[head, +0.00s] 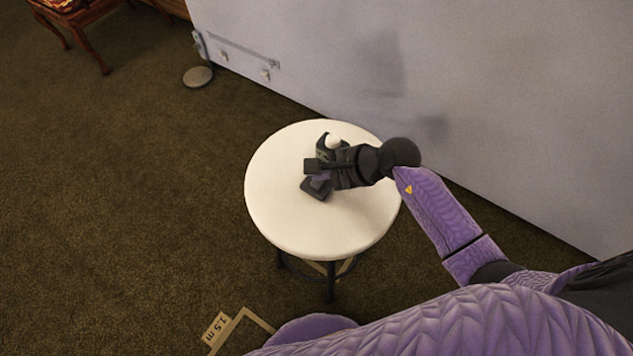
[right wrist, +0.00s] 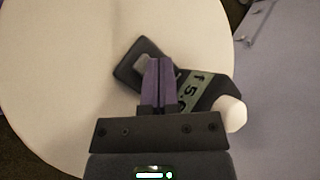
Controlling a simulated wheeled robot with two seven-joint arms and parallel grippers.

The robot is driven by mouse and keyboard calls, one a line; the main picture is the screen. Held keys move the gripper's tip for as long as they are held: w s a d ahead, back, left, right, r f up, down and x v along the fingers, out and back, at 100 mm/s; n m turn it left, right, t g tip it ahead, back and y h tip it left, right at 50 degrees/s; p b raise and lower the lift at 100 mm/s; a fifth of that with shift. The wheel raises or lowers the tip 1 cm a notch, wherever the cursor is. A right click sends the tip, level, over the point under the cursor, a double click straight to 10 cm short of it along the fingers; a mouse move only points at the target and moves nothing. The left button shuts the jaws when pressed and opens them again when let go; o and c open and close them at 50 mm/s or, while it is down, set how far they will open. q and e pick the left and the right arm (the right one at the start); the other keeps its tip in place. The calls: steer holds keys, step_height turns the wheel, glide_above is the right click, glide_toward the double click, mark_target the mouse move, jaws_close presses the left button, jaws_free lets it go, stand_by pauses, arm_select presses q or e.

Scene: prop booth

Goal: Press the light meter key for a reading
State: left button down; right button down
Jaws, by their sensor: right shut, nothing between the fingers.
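The light meter (head: 316,188) is a dark body with a white dome (head: 333,141), lying on a round white table (head: 275,205). In the right wrist view the meter (right wrist: 126,74) shows a grey key (right wrist: 143,60) near its far end and a greenish display (right wrist: 194,91) beginning "f 5", partly hidden. The white dome (right wrist: 232,113) is at its right end. My right gripper (right wrist: 158,62) is shut and empty over the meter, its purple fingertips beside and partly over the key. I cannot tell whether they touch it. My left gripper is in neither view.
A large pale grey panel (head: 480,110) stands close behind the table, with a round foot (head: 198,76) at its left. A wooden chair (head: 85,35) is at the upper left. A "1.5 m" card (head: 217,328) lies on the brown carpet. The table's left side is clear.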

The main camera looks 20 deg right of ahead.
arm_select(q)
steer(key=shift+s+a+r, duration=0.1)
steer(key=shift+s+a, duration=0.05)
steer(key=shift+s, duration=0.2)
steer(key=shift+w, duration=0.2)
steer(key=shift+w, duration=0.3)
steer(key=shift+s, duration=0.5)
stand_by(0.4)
arm_select(e)
steer(key=shift+f+b, duration=0.35)
steer(key=shift+f, duration=0.05)
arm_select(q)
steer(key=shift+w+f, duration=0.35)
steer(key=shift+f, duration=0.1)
arm_select(e)
steer(key=shift+s, duration=0.15)
